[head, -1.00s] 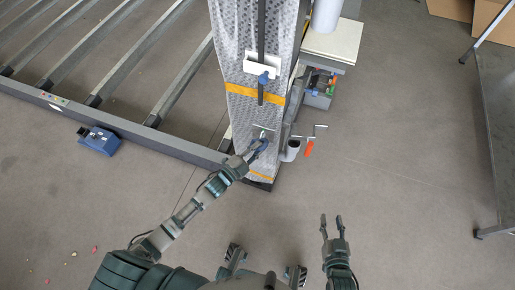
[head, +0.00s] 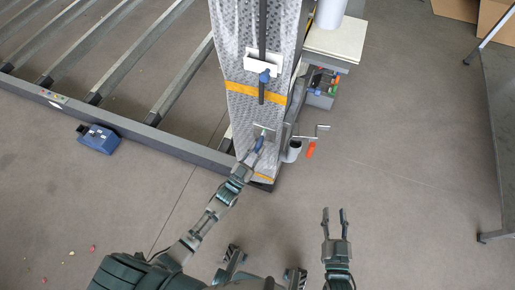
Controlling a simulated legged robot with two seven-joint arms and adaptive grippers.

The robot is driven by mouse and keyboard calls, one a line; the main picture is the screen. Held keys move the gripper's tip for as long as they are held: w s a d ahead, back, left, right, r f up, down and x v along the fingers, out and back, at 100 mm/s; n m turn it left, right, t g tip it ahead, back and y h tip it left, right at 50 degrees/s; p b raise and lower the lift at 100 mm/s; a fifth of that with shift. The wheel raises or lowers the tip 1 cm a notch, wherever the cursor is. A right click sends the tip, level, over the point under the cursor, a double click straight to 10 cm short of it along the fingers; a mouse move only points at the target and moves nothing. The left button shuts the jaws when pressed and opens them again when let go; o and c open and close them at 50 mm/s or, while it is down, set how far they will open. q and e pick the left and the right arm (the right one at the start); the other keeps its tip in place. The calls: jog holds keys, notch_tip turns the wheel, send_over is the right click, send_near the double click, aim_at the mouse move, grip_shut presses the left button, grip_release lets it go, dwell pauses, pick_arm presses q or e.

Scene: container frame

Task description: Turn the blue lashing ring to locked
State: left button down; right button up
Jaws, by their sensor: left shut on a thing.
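The blue lashing ring (head: 260,142) is on the lower part of a tall, film-wrapped grey load (head: 240,120). A small bright green-white mark shows just above it. My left gripper (head: 256,150) is shut on the ring, and its fingers hide part of it. The ring appears narrow and nearly upright in the picture. My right gripper (head: 333,214) is open and empty over bare floor, apart from the load.
A dark bar with a blue knob (head: 264,76) runs down the load above an orange band (head: 254,93). A toolbox (head: 321,88) stands beyond. A roller frame lies left, with a blue box (head: 98,138).

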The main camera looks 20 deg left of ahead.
pick_arm(q)
jog(key=shift+f+n+y, duration=0.4)
jog(key=shift+n+y, duration=0.2)
jog(key=shift+n, duration=0.2)
pick_arm(e)
jog(key=shift+r, duration=0.1)
pick_arm(q)
jog(key=c, duration=1.2)
grip_release()
jog(key=shift+o, duration=0.5)
jog(key=shift+w, duration=0.15)
jog(key=shift+r, duration=0.1)
pick_arm(e)
jog(key=shift+w, duration=0.25)
pick_arm(q)
jog(key=v, duration=1.2)
jog(key=shift+f, duration=0.35)
pick_arm(e)
jog(key=shift+s, duration=0.1)
pick_arm(q)
jog(key=shift+w+d, duration=0.1)
